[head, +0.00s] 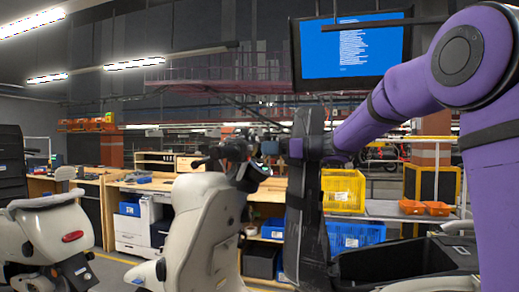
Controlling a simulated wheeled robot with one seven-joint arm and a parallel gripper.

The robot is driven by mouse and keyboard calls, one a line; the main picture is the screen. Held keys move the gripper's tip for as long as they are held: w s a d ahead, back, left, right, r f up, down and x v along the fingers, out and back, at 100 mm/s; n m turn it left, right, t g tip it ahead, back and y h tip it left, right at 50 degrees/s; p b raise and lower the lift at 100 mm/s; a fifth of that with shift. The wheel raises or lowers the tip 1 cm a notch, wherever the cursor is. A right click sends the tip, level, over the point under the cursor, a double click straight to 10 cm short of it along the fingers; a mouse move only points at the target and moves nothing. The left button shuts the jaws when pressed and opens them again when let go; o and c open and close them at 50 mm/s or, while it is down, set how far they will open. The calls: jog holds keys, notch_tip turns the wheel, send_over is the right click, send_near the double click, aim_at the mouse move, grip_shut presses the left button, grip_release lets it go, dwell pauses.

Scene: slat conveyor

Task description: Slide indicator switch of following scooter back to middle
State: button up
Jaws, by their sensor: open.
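A white scooter (205,225) stands in the middle of the head view, its handlebar area (228,152) dark and small at the top. My purple arm reaches in from the right. My gripper (253,170) is at its end, open, close to the right side of that handlebar area. I cannot tell whether it touches the handlebar. The indicator switch is too small and cluttered to make out. Another white scooter (48,235) with a red rear light stands at the far left, its front cut off by the frame.
A dark upright panel (308,215) and a dark open bin (400,262) are close in front at the right. Yellow (343,190) and blue (356,235) crates stand behind. Workbenches (125,190) and a white printer (138,225) line the back. A blue screen (350,50) hangs above.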

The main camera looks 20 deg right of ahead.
jog(key=v, duration=0.6)
jog(key=shift+s+d, duration=0.15)
jog(key=s+a+f+n+g+h, duration=0.35)
jog(key=s+n, duration=0.25)
jog(key=s, duration=0.3)
jog(key=s+a+f+n+g+h, duration=0.25)
jog(key=s+a+f+n, duration=0.3)
jog(key=s, duration=0.45)
jog(key=s+d+f+n+h, duration=0.3)
jog(key=s+f+n+h, duration=0.1)
jog(key=s+n, duration=0.3)
jog(key=s+d+f+n+h, duration=0.4)
jog(key=s+f+n, duration=0.1)
jog(key=s, duration=0.5)
jog(key=shift+d+n+t+h, duration=0.35)
jog(key=shift+n+t+h, duration=0.05)
jog(key=shift+n, duration=0.45)
jog(key=shift+s, duration=0.1)
jog(key=shift+c, duration=0.4)
dwell(0.7)
